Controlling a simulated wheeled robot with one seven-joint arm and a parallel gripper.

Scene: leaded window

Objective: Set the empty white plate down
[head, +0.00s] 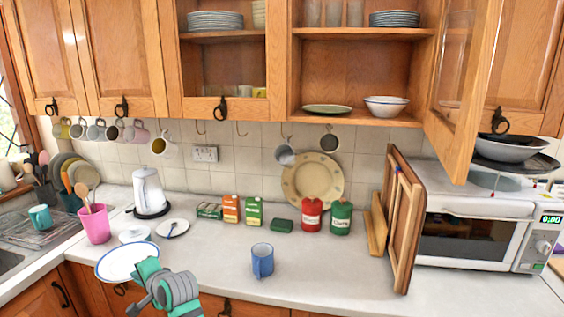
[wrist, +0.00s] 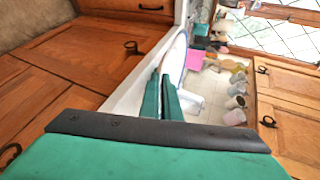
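The empty white plate (head: 122,262) has a blue rim. In the head view it shows roughly level over the front edge of the worktop, left of centre; I cannot tell whether it touches the surface. My green gripper (head: 148,268) is at its right side, with its fingers on the rim. In the wrist view the plate (wrist: 178,58) shows nearly edge-on, its rim between the close-set fingers of my gripper (wrist: 161,88). The fingers hide part of the rim.
A blue mug (head: 262,261) stands right of my gripper on the worktop (head: 215,262), with bare room between. Behind the plate are a small white dish (head: 134,234), a saucer (head: 173,228), a pink pot (head: 95,224) and a kettle (head: 149,192). An open cupboard door (head: 463,85) hangs at right.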

